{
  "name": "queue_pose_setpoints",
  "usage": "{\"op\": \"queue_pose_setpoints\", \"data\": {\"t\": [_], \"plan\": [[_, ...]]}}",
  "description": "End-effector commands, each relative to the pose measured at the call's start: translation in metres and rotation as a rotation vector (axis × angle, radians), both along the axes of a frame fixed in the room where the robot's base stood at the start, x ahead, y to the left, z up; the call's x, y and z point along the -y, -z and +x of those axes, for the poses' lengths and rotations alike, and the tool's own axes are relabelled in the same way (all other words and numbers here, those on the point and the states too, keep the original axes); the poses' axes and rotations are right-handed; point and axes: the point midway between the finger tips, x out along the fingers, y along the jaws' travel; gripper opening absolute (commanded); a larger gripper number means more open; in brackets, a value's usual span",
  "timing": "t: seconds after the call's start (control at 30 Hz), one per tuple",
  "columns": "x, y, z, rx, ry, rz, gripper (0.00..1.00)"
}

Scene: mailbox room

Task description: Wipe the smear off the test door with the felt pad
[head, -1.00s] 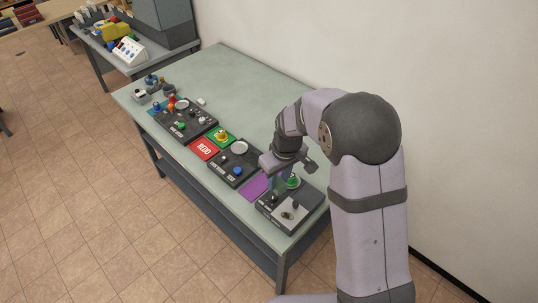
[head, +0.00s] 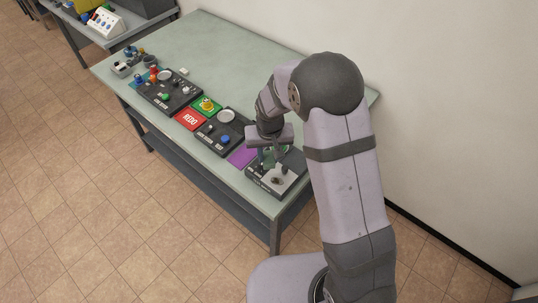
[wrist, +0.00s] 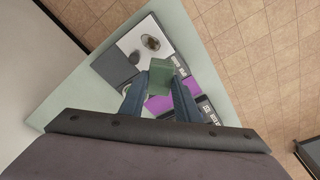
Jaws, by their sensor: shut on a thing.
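My gripper (wrist: 160,90) is shut on a green block, which looks like the felt pad (wrist: 160,72), between its blue-grey fingers. In the head view my gripper (head: 266,156) is over the back part of the nearest dark panel unit (head: 259,182). The pale plate on that unit, apparently the test door (head: 288,179), carries a dark brownish smear (wrist: 151,42). A smaller dark spot or knob (wrist: 134,57) is beside it. In the wrist view the pad appears beside the plate, apart from the smear. Whether it touches anything is unclear.
A purple mat (head: 242,156) lies left of the unit. Beyond are another dark panel with a blue knob (head: 225,139), a red REDO card (head: 190,119) and a green card (head: 208,105). The back of the table (head: 225,45) is clear; a wall stands behind.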

Motion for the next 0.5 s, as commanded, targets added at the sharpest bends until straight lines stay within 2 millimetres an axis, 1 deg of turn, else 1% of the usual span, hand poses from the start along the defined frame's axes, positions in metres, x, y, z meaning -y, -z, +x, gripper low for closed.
{"op": "queue_pose_setpoints", "data": {"t": [0.17, 0.5], "plan": [[0.000, 0.008, 0.000, -0.001, -0.001, 0.000, 0.11], [0.000, 0.039, 0.000, 0.000, -0.001, 0.000, 0.11]]}}
